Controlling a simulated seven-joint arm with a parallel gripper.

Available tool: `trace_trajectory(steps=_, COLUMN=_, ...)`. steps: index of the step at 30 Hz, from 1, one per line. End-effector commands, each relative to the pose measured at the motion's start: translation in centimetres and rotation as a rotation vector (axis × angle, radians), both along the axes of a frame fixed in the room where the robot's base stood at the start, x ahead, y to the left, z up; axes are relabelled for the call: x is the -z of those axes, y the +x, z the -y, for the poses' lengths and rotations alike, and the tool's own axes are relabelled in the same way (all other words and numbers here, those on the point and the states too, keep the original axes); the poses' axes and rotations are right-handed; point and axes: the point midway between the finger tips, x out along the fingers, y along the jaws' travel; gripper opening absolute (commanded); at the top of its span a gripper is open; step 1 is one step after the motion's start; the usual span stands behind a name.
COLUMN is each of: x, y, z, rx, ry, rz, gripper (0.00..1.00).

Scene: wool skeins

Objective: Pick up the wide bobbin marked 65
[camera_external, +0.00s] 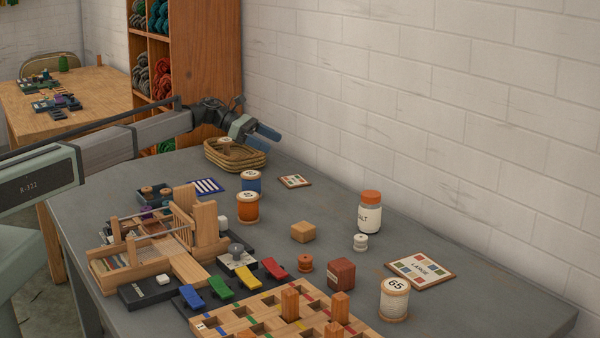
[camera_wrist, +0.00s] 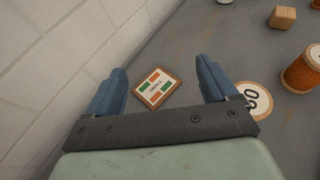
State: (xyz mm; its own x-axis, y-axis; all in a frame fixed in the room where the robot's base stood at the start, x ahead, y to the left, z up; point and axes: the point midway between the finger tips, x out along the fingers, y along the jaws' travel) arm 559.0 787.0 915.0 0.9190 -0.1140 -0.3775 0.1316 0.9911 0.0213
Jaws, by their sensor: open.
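The wide bobbin marked 65 (camera_external: 394,299) stands upright on the grey table at the front right in the external view. It has a white top with the number and a cream body. My gripper (camera_external: 271,136) is up at the back of the table, above and near the woven basket, far from that bobbin. In the wrist view my gripper (camera_wrist: 164,84) has its two blue fingers apart with nothing held between them. The bobbin marked 65 does not show clearly in the wrist view.
A basket (camera_external: 236,158) stands below my gripper. Orange (camera_external: 247,208) and blue (camera_external: 251,181) bobbins stand mid-table. A red block (camera_external: 341,274), a jar (camera_external: 369,213) and a sample card (camera_external: 420,269) lie around the 65 bobbin. A wooden peg board (camera_external: 262,318) is to its left.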

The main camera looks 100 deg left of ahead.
Motion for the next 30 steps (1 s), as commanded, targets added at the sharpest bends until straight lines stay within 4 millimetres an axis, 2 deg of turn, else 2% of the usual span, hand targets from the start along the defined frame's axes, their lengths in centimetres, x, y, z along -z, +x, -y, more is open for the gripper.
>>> trace_trajectory(steps=1, x=-0.4, y=2.8, z=1.7, rx=0.035, ry=0.004, rz=0.002, gripper=0.86)
trace_trajectory(steps=3, x=-0.9, y=6.0, z=4.0, rx=0.077, ry=0.009, rz=0.005, gripper=0.86)
trace_trajectory(steps=8, x=-2.1, y=13.1, z=9.5, rx=0.173, ry=0.020, rz=0.010, gripper=0.86)
trace_trajectory(steps=15, x=-4.0, y=22.6, z=18.8, rx=0.315, ry=0.039, rz=0.022, gripper=0.86)
trace_trajectory(steps=20, x=-5.1, y=28.2, z=25.7, rx=0.410, ry=0.057, rz=0.019, gripper=0.86)
trace_trajectory(steps=24, x=-5.9, y=32.5, z=32.1, rx=0.493, ry=0.083, rz=0.008, gripper=0.86)
trace_trajectory(steps=26, x=-6.3, y=34.2, z=34.9, rx=0.528, ry=0.096, rz=0.002, gripper=0.86)
trace_trajectory(steps=30, x=-6.8, y=37.7, z=41.7, rx=0.613, ry=0.132, rz=-0.019, gripper=0.86)
